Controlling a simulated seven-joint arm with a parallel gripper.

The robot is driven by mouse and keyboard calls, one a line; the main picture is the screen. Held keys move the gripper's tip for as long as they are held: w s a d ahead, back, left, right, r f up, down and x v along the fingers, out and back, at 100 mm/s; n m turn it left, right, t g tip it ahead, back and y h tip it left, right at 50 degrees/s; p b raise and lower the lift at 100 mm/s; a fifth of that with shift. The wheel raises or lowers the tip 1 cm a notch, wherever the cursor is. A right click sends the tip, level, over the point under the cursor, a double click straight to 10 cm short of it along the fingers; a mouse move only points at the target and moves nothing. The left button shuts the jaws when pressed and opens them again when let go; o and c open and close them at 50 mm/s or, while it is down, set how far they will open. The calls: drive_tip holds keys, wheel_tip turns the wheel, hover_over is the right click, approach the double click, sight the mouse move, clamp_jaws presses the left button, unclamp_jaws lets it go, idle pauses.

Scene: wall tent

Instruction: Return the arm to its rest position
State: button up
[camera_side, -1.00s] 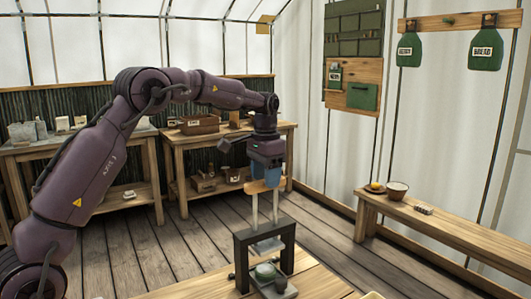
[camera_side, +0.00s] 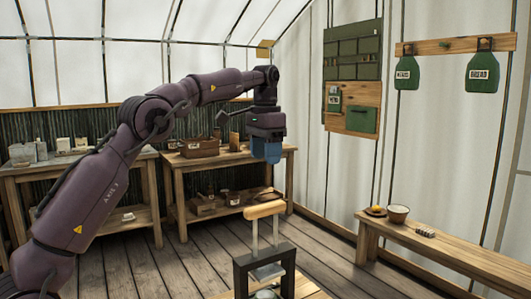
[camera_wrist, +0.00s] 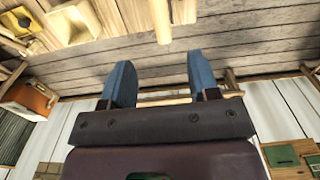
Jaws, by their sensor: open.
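My gripper (camera_side: 266,158) hangs pointing down in the side view, with blue fingers. It is above and apart from the wooden handle (camera_side: 265,209) of a small press. The press has a dark frame (camera_side: 264,258) and two light rods, and stands at the bottom edge of the view. In the wrist view the two blue fingers of my gripper (camera_wrist: 160,62) stand well apart with nothing between them. The arm is bent, with its forearm raised and reaching right.
Workbenches with a wooden box (camera_side: 199,147) and jars stand behind the arm. A bench (camera_side: 455,251) with a bowl (camera_side: 398,214) is at right. The air around the gripper looks clear.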

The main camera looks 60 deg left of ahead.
drive_tip(key=f+n, duration=0.1)
drive_tip(key=f, duration=0.2)
drive_tip(key=shift+w+f, duration=0.15)
drive_tip(key=shift+w, duration=0.05)
drive_tip(key=shift+s+d+f+t, duration=0.3)
drive_tip(key=shift+s+d, duration=0.15)
drive_tip(key=shift+s, duration=0.15)
drive_tip(key=s+d+t, duration=0.1)
drive_tip(key=s+d, duration=0.4)
drive_tip(key=s, duration=0.4)
drive_tip(key=s+d+f+t, duration=0.1)
drive_tip(key=s+d+t, duration=0.1)
drive_tip(key=s+d, duration=0.3)
drive_tip(key=s+d+f+m+t, duration=0.1)
drive_tip(key=s+d, duration=0.4)
drive_tip(key=s, duration=0.7)
drive_tip(key=shift+s+d+t, duration=0.3)
drive_tip(key=shift+t, duration=0.2)
drive_tip(key=shift+o, duration=0.4)
